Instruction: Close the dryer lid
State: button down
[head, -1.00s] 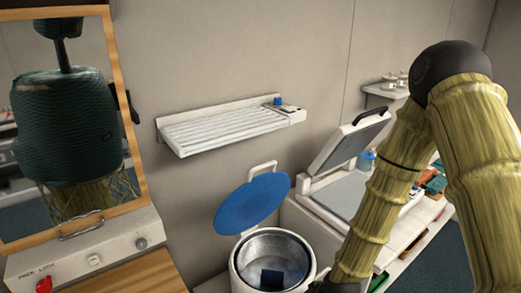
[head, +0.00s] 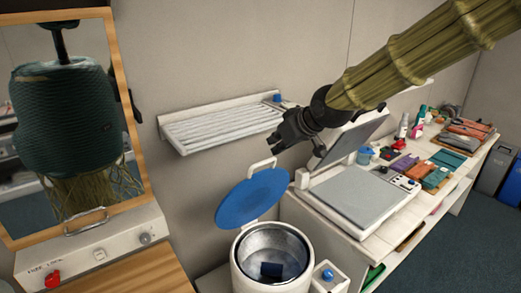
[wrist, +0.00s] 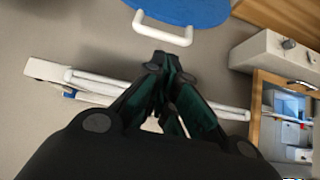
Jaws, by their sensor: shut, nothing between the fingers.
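The dryer (head: 246,262) is a white round tub with a metal drum, and a dark blue item lies inside it. Its blue round lid (head: 252,198) stands open, tilted up at the back of the tub, with a white handle (head: 262,167) on its upper edge. My gripper (head: 277,146) is shut and empty, a little above and to the right of the handle in the head view, seemingly apart from it. In the wrist view my gripper (wrist: 166,62) points toward the handle (wrist: 163,36) and the blue lid (wrist: 185,9).
A white slatted wall rack (head: 215,130) is behind my gripper. Right of the dryer, a white bench holds a flat press (head: 360,195) with a raised cover, and several small items. A small box with a blue button (head: 328,275) sits beside the tub. A wood-framed mirror is left.

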jog(key=r, duration=0.1)
jog(key=p, duration=0.4)
send_over(260, 171)
jog(key=f, duration=0.5)
jog(key=shift+s+d+f, duration=0.2)
jog(key=shift+s+d, duration=0.1)
jog(key=shift+d, duration=0.1)
jog(key=shift+x, duration=0.8)
jog(key=shift+s+f, duration=0.1)
